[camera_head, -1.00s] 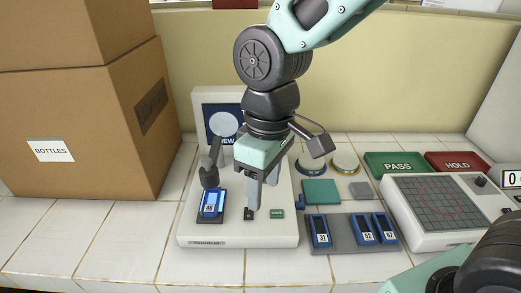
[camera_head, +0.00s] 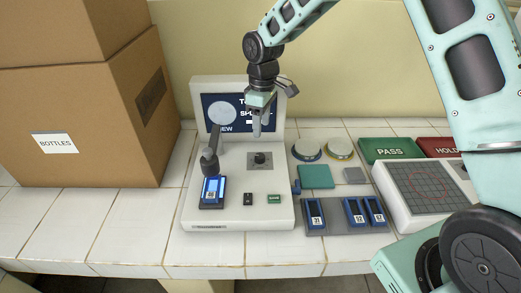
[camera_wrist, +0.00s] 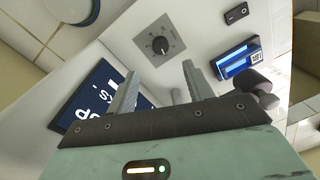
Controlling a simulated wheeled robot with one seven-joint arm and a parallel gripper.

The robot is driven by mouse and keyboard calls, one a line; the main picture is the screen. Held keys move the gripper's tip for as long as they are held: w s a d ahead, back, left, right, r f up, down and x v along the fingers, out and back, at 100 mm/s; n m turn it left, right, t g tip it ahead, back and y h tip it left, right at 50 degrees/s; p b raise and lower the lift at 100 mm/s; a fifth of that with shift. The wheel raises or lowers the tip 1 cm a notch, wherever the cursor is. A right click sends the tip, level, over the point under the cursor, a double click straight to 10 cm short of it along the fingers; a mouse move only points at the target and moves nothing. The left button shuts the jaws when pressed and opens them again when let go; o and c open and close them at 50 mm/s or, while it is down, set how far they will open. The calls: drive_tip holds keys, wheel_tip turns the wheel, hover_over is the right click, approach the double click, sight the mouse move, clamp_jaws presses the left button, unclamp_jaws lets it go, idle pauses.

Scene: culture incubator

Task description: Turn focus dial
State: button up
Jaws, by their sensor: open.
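The focus dial (camera_head: 260,158) is a dark round knob on a grey square plate, on the white instrument's base (camera_head: 235,215). In the wrist view the dial (camera_wrist: 160,45) has scale marks around it and faces the camera, beyond the fingertips. My gripper (camera_head: 261,128) is raised above and behind the dial, in front of the instrument's screen (camera_head: 225,112). Its two fingers (camera_wrist: 159,70) are apart with nothing between them, and they do not touch the dial. Part of the screen's text is hidden behind the gripper.
A blue slide (camera_head: 212,189) sits under the dark scope arm (camera_head: 209,160) left of the dial. A black rocker switch (camera_head: 248,199) and a green button (camera_head: 274,198) lie in front. A slide rack (camera_head: 335,222) stands right, cardboard boxes (camera_head: 80,110) left.

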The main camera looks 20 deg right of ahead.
sight(261, 156)
drive_tip(key=f, duration=0.3)
drive_tip(key=f+p, duration=0.1)
drive_tip(key=f, duration=0.3)
drive_tip(key=f+p, duration=0.1)
drive_tip(key=f, duration=0.2)
drive_tip(key=shift+s+a+f, duration=0.2)
drive_tip(key=shift+s+f, duration=0.05)
drive_tip(key=shift+f, duration=0.15)
